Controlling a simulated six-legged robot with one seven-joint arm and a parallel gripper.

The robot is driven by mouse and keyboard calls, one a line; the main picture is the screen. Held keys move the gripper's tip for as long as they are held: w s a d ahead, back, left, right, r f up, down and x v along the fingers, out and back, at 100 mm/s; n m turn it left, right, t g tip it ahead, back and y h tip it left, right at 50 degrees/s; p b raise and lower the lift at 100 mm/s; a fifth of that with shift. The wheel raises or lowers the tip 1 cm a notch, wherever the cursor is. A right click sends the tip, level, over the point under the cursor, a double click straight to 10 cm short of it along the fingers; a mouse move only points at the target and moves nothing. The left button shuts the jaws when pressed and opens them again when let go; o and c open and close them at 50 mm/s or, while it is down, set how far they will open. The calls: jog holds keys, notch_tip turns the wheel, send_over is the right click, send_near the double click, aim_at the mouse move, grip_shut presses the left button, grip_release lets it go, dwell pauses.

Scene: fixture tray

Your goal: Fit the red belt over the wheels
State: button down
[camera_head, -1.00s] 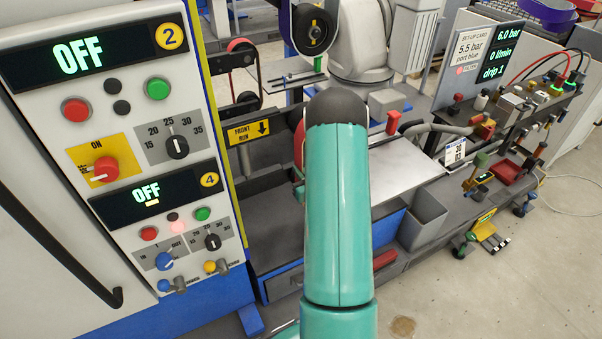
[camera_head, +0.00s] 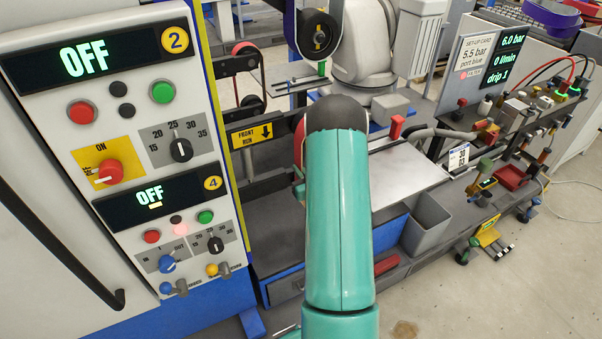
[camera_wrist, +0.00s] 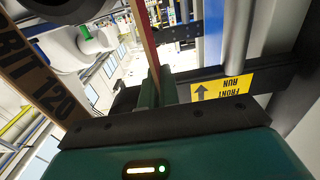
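The red belt (camera_wrist: 147,42) shows in the wrist view as a narrow red and tan strip running up from between my fingers. In the head view a curved red piece (camera_head: 299,142), apparently the belt, shows just left of my arm. My gripper (camera_wrist: 158,90) is shut on the strip; its fingers are hidden behind my arm in the head view. A black wheel (camera_head: 318,34) with a yellow centre is at the top of the head view. No belt contact with either wheel is visible.
A control panel (camera_head: 128,145) with two OFF displays stands at left. A brown band printed GRIT 120 (camera_wrist: 38,85) crosses the wrist view's left. A grey bin (camera_head: 428,225) stands at right.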

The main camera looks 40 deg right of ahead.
jog(key=shift+w+d, duration=0.2)
jog(key=shift+w, duration=0.3)
jog(key=shift+x, duration=1.25)
jog(key=shift+w, duration=0.15)
jog(key=shift+x, duration=0.85)
jog(key=shift+f, duration=0.4)
jog(key=c, duration=1.6)
grip_release()
